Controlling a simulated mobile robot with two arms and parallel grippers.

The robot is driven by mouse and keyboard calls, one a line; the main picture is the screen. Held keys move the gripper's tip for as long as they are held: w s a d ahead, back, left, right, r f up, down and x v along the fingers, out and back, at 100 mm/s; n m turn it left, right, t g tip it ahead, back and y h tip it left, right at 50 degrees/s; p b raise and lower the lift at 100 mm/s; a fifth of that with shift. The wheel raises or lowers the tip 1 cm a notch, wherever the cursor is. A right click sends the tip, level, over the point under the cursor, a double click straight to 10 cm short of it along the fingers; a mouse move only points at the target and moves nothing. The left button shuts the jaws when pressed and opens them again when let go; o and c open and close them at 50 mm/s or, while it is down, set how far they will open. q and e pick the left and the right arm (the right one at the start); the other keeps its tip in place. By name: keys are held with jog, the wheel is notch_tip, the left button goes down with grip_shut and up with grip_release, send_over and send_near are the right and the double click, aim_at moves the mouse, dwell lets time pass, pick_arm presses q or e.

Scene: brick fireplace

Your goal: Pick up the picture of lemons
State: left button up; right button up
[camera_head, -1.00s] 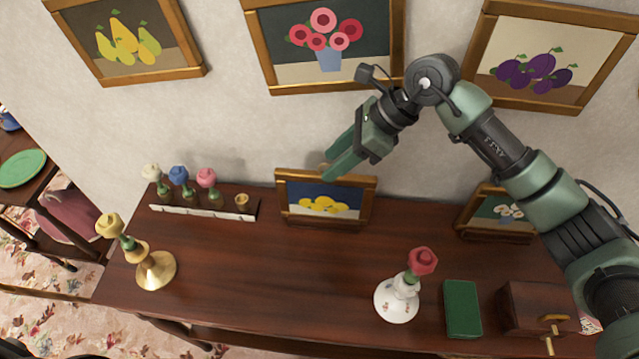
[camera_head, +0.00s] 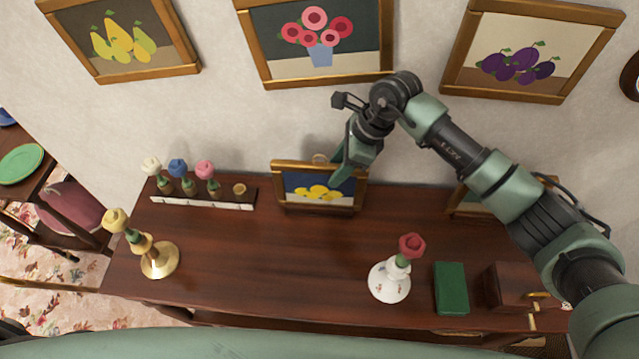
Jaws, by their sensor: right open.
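The picture of lemons (camera_head: 305,191), yellow lemons on dark blue in a gold-brown frame, stands on the wooden table against the wall. My right gripper (camera_head: 335,170) is open at the picture's upper right part. One finger shows in front of the picture and the other appears to be behind its top edge. I cannot tell whether either finger touches the frame. The picture's upper right corner is partly hidden by the gripper. My left gripper is not in view.
Another small picture (camera_head: 468,200) is partly behind my arm. Framed pictures hang above.

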grip_shut()
jog(key=shift+r, duration=0.1)
